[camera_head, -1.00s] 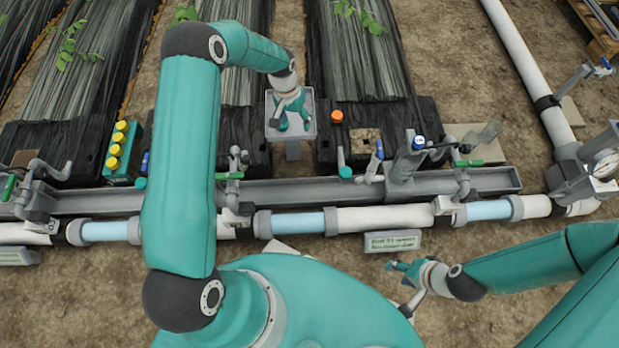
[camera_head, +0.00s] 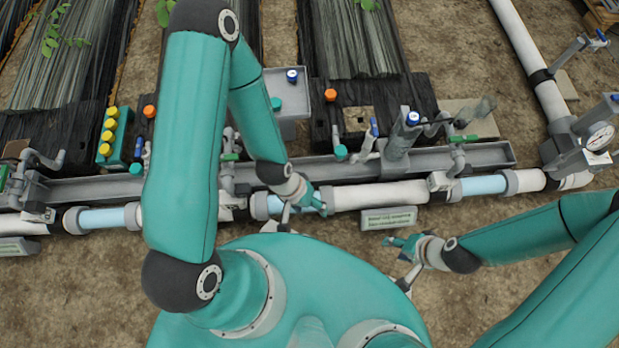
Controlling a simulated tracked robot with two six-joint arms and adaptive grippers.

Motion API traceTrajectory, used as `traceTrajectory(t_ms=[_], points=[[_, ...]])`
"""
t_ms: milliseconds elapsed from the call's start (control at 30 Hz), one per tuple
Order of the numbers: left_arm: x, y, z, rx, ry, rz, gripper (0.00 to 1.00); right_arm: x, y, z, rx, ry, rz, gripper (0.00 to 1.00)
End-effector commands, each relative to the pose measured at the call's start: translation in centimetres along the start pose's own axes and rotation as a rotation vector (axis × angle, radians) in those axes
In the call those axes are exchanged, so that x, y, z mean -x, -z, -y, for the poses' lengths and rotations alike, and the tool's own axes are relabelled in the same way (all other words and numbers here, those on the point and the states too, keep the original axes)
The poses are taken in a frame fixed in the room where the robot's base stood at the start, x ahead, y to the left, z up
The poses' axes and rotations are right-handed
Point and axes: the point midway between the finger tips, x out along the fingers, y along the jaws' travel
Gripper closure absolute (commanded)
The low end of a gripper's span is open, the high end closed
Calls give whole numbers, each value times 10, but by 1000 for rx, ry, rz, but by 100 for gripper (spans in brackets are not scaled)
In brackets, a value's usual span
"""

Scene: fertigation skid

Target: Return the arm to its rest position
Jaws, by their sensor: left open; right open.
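My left arm is folded back. Its gripper (camera_head: 306,203) hangs in front of the pipe run, over the left part of the white and blue pipe, open, with nothing seen between its fingers. My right gripper (camera_head: 402,245) is low at the right, just below the label plate, open and empty. The grey tray on a post (camera_head: 301,80) stands beyond the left forearm, which hides part of it. A blue-and-white cap (camera_head: 292,76) and a teal cap (camera_head: 276,103) rest on the tray.
A grey channel (camera_head: 330,171) and the white pipe (camera_head: 381,195) cross the scene. A label plate (camera_head: 389,217) stands before the pipe. A teal rack with yellow caps (camera_head: 112,140) is at the left. A pressure gauge (camera_head: 599,137) is at the right. Bare soil lies in front.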

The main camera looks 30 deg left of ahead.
Motion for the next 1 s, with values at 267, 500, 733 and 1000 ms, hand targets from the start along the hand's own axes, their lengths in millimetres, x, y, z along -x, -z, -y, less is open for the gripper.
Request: traceTrajectory(t_ms=[267, 500, 733, 1000], points=[[21, 1, -7, 0, 0, -1, 35, 21, 0, 8, 0, 0, 0, 52], [87, 0, -31, 0, 0, -1, 35, 87, 0, 32, 0, 0, 0, 52], [166, 0, -59, 0, 0, -1, 35, 167, -1, 60, 0, 0, 0, 52], [254, -1, -91, 0, 0, -1, 35, 254, -1, 92, 0, 0, 0, 52]])
